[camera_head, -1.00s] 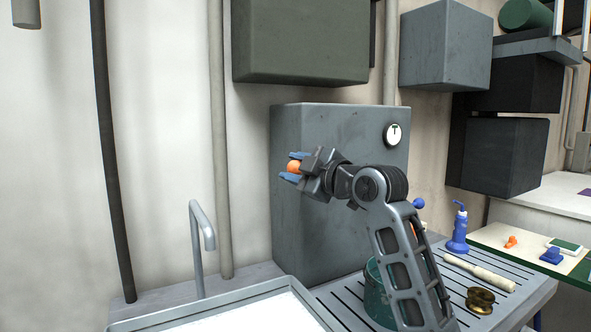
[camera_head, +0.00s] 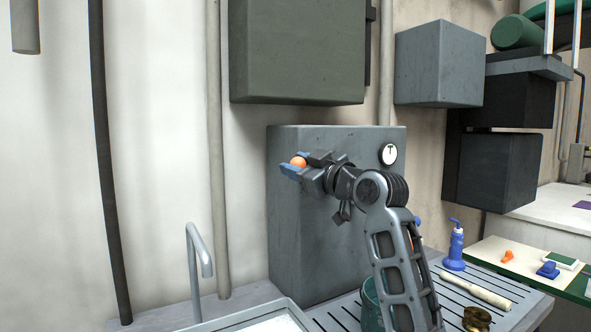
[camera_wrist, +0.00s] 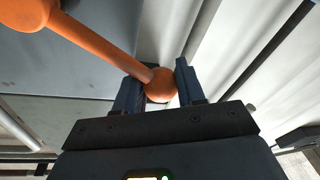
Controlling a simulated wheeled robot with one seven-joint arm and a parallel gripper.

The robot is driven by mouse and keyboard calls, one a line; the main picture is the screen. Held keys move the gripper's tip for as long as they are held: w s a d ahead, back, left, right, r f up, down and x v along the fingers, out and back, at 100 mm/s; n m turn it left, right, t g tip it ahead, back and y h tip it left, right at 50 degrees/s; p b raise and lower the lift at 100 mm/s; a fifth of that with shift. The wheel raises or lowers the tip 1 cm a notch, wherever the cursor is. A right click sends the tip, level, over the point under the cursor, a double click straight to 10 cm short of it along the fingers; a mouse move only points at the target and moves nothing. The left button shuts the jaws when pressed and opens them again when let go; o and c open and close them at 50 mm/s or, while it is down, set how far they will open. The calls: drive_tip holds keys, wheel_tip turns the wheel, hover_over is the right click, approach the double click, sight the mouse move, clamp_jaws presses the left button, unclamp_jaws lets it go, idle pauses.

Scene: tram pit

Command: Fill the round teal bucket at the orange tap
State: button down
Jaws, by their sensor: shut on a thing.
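My gripper (camera_head: 297,168) is shut on the ball end of an orange lever (camera_head: 299,162), in front of the grey cabinet. In the wrist view the ball sits between the dark blue fingers (camera_wrist: 160,88). The lever's bar (camera_wrist: 105,42) runs up left to a larger round orange part. In the head view only the ball shows; the bar is hidden. The round teal bucket (camera_head: 371,302) stands on the slatted drainer, mostly behind my arm; its inside cannot be seen. A grey gooseneck spout (camera_head: 193,262) rises at the sink, left of the bucket.
The grey cabinet (camera_head: 310,225) with a round white gauge (camera_head: 389,154) stands behind my gripper. A dark wall box (camera_head: 298,50) hangs above. On the slatted drainer (camera_head: 455,290) are a blue bottle (camera_head: 455,248), a pale-handled tool (camera_head: 478,289) and a brass piece (camera_head: 477,319).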

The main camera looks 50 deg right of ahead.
drive_tip(key=shift+d+m, duration=0.15)
drive_tip(key=shift+m, duration=0.15)
drive_tip(key=c, duration=0.7)
unclamp_jaws()
drive_tip(key=shift+r, duration=0.1)
drive_tip(key=s+b, duration=0.1)
drive_tip(key=s, duration=0.6)
drive_tip(key=shift+s+a+f, duration=0.35)
drive_tip(key=shift+a+f, duration=0.05)
drive_tip(key=shift+a, duration=0.05)
